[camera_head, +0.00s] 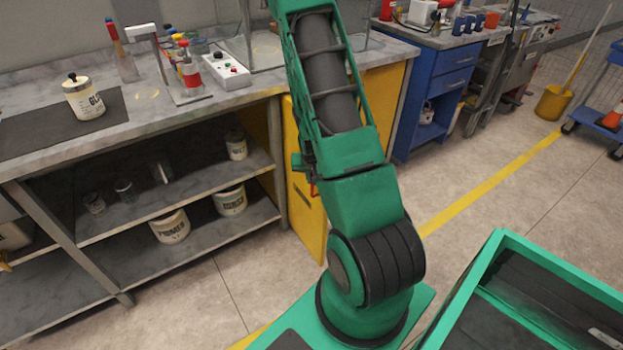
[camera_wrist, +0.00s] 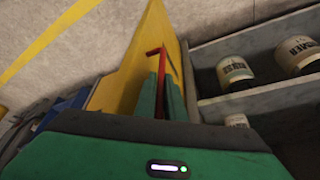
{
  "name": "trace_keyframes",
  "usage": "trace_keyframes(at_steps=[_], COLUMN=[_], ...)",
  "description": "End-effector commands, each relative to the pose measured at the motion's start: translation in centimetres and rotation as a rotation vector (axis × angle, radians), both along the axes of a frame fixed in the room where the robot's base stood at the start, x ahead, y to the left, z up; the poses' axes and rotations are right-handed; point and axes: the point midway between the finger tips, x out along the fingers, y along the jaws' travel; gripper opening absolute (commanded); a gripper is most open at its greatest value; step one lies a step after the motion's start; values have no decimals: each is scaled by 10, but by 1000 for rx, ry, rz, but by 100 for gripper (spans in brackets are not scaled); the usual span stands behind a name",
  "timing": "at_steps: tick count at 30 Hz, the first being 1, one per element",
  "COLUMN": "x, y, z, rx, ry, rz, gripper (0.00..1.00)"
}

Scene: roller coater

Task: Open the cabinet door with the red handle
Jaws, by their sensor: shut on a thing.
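The yellow cabinet door (camera_head: 306,205) stands swung out from the bench front in the head view, with its lower corner jutting over the floor. My arm covers much of the cabinet behind it. In the wrist view the door (camera_wrist: 133,72) rises ahead of my gripper. The red handle (camera_wrist: 160,60) is an upright bar with a bent top, between the two green fingers. My gripper (camera_wrist: 161,92) is shut on the handle. In the head view only a bit of red handle (camera_head: 313,190) shows beside my arm.
Open shelves (camera_head: 180,227) with pots lie left of the door. Jars and tools stand on the grey worktop (camera_head: 140,97). A blue drawer cabinet (camera_head: 440,85) is to the right. The floor (camera_head: 500,185) between is clear, with a yellow line.

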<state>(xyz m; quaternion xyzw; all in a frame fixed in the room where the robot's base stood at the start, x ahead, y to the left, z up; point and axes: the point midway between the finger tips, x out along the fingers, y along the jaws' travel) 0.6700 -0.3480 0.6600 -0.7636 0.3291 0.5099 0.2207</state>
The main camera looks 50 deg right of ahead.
Motion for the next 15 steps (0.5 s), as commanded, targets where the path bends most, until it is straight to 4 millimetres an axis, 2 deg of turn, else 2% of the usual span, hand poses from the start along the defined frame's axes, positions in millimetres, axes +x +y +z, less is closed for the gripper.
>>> trace_keyframes(at_steps=[5, 6, 7, 8, 15], x=[2, 2, 2, 2, 0], y=[-2, -2, -2, -2, -1], z=[1, 1, 1, 1, 1], rx=[-5, -5, -4, -4, -1], ry=[-5, -5, -5, -5, -1], rz=[2, 1, 1, 1, 0], gripper=[0, 19, 26, 28, 28])
